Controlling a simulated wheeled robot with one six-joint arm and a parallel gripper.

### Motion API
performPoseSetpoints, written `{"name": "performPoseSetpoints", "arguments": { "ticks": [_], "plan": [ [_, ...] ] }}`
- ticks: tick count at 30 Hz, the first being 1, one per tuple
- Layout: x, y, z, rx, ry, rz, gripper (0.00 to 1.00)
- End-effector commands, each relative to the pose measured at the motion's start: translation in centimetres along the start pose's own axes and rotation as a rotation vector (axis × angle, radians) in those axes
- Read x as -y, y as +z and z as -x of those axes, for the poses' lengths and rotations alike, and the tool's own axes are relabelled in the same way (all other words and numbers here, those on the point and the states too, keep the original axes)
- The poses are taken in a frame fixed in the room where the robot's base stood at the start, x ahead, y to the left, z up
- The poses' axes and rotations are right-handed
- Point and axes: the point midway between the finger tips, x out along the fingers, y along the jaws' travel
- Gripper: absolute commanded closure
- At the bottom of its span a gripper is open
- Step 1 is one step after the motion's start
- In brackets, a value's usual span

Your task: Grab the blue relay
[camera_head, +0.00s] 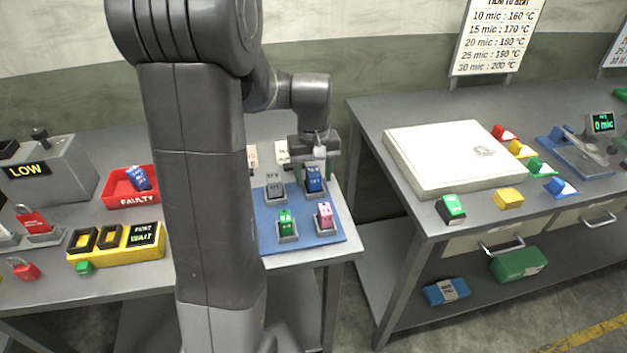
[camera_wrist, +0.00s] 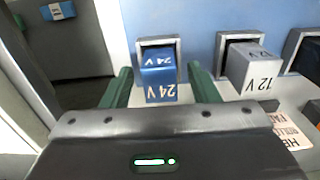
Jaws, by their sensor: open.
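The blue relay (camera_head: 314,180) stands upright in a grey socket at the back right of a blue mat (camera_head: 262,238). In the wrist view the blue relay (camera_wrist: 159,76), marked 24 V, sits between my two green fingers. My gripper (camera_head: 316,165) is above and around the relay, its fingers apart on either side. In the wrist view my gripper (camera_wrist: 160,88) is open, with a gap visible between each finger and the relay. A second blue relay (camera_head: 139,178) lies tilted in the red FAULTY tray (camera_head: 118,201) at the left.
A grey 12 V relay (camera_wrist: 250,68) stands in the socket beside the blue one. Green (camera_head: 286,221) and pink (camera_head: 324,215) relays stand in the front sockets. A yellow box (camera_head: 112,250) with displays is at the left. A gap separates this table from the right bench (camera_head: 400,207).

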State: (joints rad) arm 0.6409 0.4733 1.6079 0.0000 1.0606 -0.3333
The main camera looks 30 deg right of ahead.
Motion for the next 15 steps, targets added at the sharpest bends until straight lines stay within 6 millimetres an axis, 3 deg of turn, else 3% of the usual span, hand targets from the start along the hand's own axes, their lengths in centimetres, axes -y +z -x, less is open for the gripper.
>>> {"name": "performPoseSetpoints", "arguments": {
  "ticks": [7, 15],
  "plan": [
    [0.01, 0.01, -0.22, 0.000, 0.000, 0.000, 0.45],
    [0.01, 0.01, -0.19, 0.000, 0.000, 0.000, 0.95]
  ]
}}
